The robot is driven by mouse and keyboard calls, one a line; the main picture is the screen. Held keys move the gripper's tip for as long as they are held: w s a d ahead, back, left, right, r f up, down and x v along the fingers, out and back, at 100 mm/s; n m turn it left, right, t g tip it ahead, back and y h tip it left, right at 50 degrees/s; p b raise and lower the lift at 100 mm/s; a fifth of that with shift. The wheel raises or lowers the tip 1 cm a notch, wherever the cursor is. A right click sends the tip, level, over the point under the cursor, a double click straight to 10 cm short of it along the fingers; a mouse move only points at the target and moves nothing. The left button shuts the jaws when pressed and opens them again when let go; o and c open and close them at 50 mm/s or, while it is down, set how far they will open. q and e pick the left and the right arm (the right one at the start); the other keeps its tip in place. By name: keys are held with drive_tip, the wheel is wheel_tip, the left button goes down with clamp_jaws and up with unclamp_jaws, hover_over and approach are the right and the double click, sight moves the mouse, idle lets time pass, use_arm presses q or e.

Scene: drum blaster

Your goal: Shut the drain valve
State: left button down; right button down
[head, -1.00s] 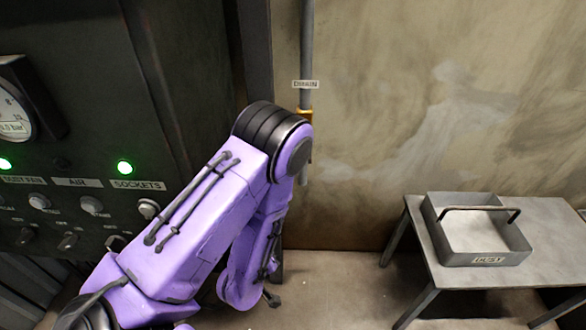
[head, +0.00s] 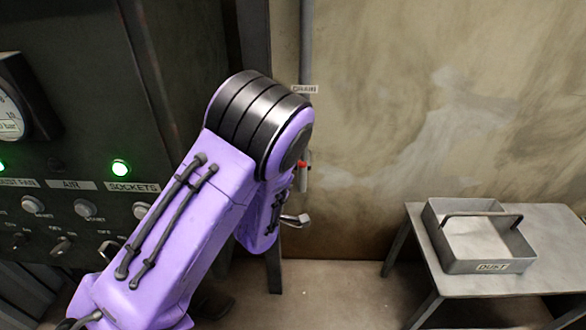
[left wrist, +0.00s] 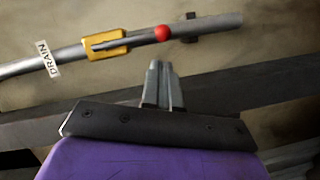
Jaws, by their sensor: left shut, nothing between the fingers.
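The drain valve is a yellow body (left wrist: 105,43) on a grey pipe, beside a white DRAIN label (left wrist: 47,60), in the left wrist view. Its grey lever runs roughly along the pipe and ends in a red knob (left wrist: 163,34). My left gripper (left wrist: 165,68) is shut and empty, its tips a little below the knob in the picture and apparently apart from it. In the head view my left arm hides the yellow body; a bit of the red knob (head: 304,164) shows at the arm's edge, below the DRAIN label (head: 304,89). My right gripper is out of view.
A dark control panel (head: 65,120) with a gauge, green lights and knobs stands on the left. A grey table (head: 545,218) with a metal DUST tray (head: 480,262) stands on the right. The floor and wall between pipe and table look clear.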

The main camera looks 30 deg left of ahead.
use_arm(q)
drive_tip(key=x, duration=0.6)
drive_tip(key=shift+w, duration=0.3)
drive_tip(key=shift+f, duration=0.15)
